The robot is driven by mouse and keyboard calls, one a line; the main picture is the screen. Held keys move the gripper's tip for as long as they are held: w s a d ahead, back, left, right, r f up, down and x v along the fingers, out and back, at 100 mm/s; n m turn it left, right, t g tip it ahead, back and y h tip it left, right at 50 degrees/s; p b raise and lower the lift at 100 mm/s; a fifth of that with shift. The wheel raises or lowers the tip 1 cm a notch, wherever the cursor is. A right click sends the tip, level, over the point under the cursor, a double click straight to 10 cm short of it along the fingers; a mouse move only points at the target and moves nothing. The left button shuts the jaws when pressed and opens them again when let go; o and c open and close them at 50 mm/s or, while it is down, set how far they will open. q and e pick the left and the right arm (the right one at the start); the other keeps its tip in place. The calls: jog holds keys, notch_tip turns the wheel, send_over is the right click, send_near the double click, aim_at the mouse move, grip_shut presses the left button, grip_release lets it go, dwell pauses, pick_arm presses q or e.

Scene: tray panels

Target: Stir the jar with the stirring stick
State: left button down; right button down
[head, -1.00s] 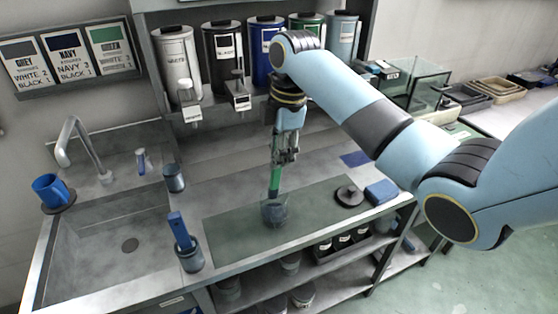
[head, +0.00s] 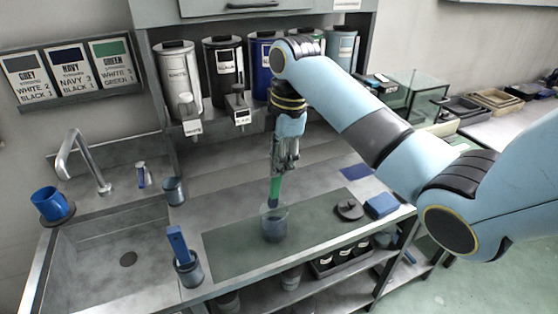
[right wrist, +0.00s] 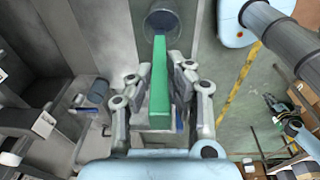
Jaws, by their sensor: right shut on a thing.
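The jar (head: 274,228), a clear cup with dark blue contents, stands on the dark mat on the counter. It also shows at the top of the right wrist view (right wrist: 176,16). My right gripper (head: 277,172) points down above it, shut on the green stirring stick (head: 275,188). The stick hangs upright with its dark tip at about the jar's mouth; whether the tip is inside I cannot tell. In the right wrist view the stick (right wrist: 159,85) lies between the fingers (right wrist: 160,95) and points toward the jar. My left gripper is not in view.
A holder cup (head: 190,270) with a blue stick (head: 177,243) stands left of the mat (head: 225,250), by the sink (head: 85,275). A dark round lid (head: 349,209) and a blue block (head: 382,204) lie to the right. Dispensers (head: 222,70) hang behind.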

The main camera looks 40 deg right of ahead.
jog(key=shift+r, duration=0.1)
jog(key=shift+r, duration=2.4)
